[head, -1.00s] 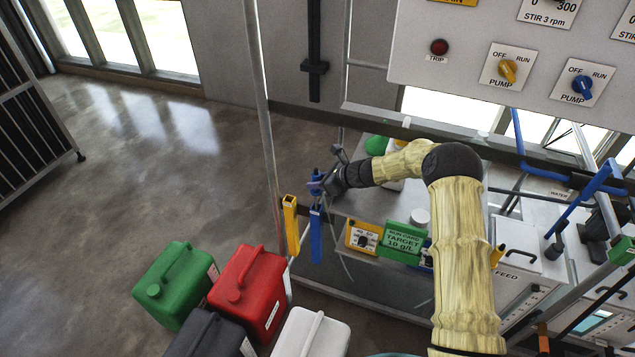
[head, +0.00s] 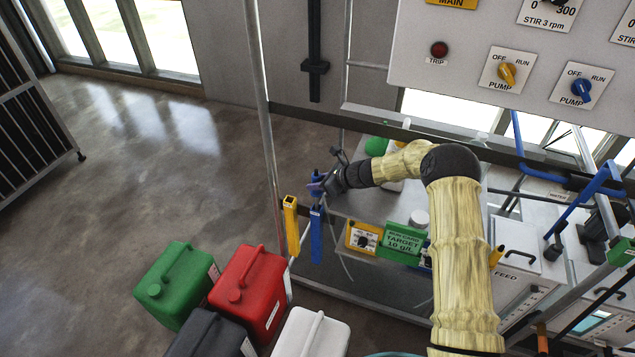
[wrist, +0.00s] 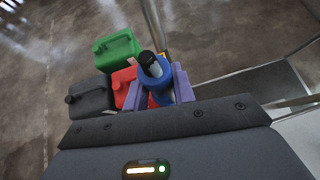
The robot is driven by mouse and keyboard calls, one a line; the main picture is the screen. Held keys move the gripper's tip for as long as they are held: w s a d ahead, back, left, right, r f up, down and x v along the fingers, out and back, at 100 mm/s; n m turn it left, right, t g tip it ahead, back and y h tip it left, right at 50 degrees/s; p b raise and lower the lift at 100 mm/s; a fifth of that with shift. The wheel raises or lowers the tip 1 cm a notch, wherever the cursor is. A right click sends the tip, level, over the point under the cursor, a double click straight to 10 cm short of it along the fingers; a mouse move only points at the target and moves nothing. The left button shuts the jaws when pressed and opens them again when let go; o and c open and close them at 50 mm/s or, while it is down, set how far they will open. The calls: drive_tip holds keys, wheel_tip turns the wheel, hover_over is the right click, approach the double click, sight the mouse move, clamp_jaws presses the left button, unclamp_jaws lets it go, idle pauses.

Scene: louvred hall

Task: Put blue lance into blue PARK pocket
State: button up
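The blue lance (head: 317,176) stands roughly upright at the left end of my arm. In the wrist view the lance (wrist: 157,82) is a blue body with a black top, between two purple fingers. My gripper (head: 318,187) is shut on it; the gripper also shows in the wrist view (wrist: 161,88). The blue pocket (head: 316,238) is an upright blue sleeve directly below the gripper, beside a yellow pocket (head: 290,228). The lance is in line with the blue pocket in the head view. I cannot tell whether its lower end is inside.
Green (head: 172,285), red (head: 250,290), black (head: 208,335) and white (head: 312,335) canisters stand on the floor at lower left. A metal post (head: 265,130) rises just left of the pockets. A green target sign (head: 402,243) is to the right. Open floor lies at left.

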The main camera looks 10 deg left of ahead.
drive_tip(key=o, duration=0.5)
drive_tip(key=shift+s+d+f, duration=0.15)
drive_tip(key=shift+d+f, duration=0.1)
drive_tip(key=shift+f, duration=0.4)
drive_tip(key=shift+s+d+f, duration=0.15)
drive_tip(key=shift+d+f, duration=0.05)
drive_tip(key=shift+f, duration=0.4)
drive_tip(key=shift+w+d+r+p, duration=0.15)
drive_tip(key=shift+d+r+p, duration=0.1)
drive_tip(key=shift+r+p, duration=0.5)
drive_tip(key=shift+s+d+r+p, duration=0.1)
drive_tip(key=shift+d+r+p, duration=0.35)
drive_tip(key=shift+r, duration=0.4)
drive_tip(key=shift+s+d+r+p, duration=0.1)
drive_tip(key=shift+d+r+p, duration=0.15)
drive_tip(key=shift+r+p, duration=0.45)
drive_tip(key=shift+d+r+p, duration=0.35)
drive_tip(key=shift+r+p, duration=0.05)
drive_tip(key=shift+r, duration=0.55)
drive_tip(key=b+v, duration=0.1)
drive_tip(key=v, duration=1.6)
drive_tip(key=shift+r, duration=0.3)
drive_tip(key=shift+w, duration=0.1)
